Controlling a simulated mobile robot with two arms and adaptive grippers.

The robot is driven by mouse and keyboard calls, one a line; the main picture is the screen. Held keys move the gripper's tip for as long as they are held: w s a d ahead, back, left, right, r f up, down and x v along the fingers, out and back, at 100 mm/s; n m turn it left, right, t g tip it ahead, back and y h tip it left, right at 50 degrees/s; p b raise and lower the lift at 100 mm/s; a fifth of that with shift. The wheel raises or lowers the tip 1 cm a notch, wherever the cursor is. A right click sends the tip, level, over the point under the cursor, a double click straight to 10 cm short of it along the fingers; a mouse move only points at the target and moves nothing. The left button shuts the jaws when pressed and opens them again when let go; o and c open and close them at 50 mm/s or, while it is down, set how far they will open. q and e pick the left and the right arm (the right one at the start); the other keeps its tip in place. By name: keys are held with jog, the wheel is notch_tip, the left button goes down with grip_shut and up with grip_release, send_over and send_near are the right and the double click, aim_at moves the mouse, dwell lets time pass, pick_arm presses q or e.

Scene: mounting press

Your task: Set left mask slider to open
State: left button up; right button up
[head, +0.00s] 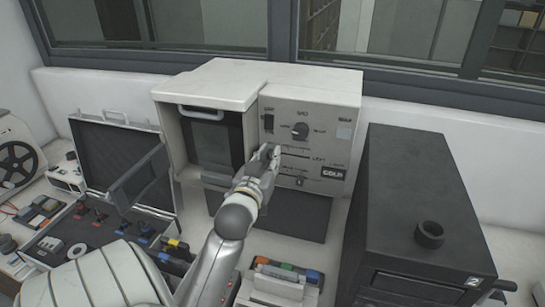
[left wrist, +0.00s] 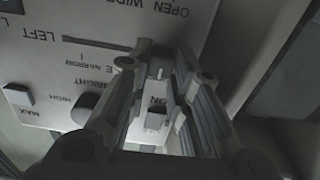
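The mask sliders are on the front panel of the beige machine (head: 310,95), as thin horizontal slots below a dark round knob. The left mask slot (left wrist: 95,43), labelled LEFT, appears upside down in the left wrist view, with OPEN, WIDE and NARROW lettering nearby. My left gripper (head: 268,153) is at the left part of the panel. In the left wrist view its fingers (left wrist: 162,58) are apart, with panel lettering and a small pale nub (left wrist: 158,72) visible between them. I cannot tell whether this nub is the slider handle or whether a finger touches it. My right gripper is out of view.
A small box with coloured tabs (head: 283,275) stands in front. A dark mat lies below the machine.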

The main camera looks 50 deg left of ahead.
pick_arm(q)
jog(key=o, duration=0.4)
jog(key=shift+a, duration=0.25)
jog(key=shift+d, duration=0.1)
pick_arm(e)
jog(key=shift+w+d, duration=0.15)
pick_arm(q)
jog(key=shift+s, duration=0.1)
jog(key=v, duration=0.7)
jog(key=shift+s+d, duration=0.3)
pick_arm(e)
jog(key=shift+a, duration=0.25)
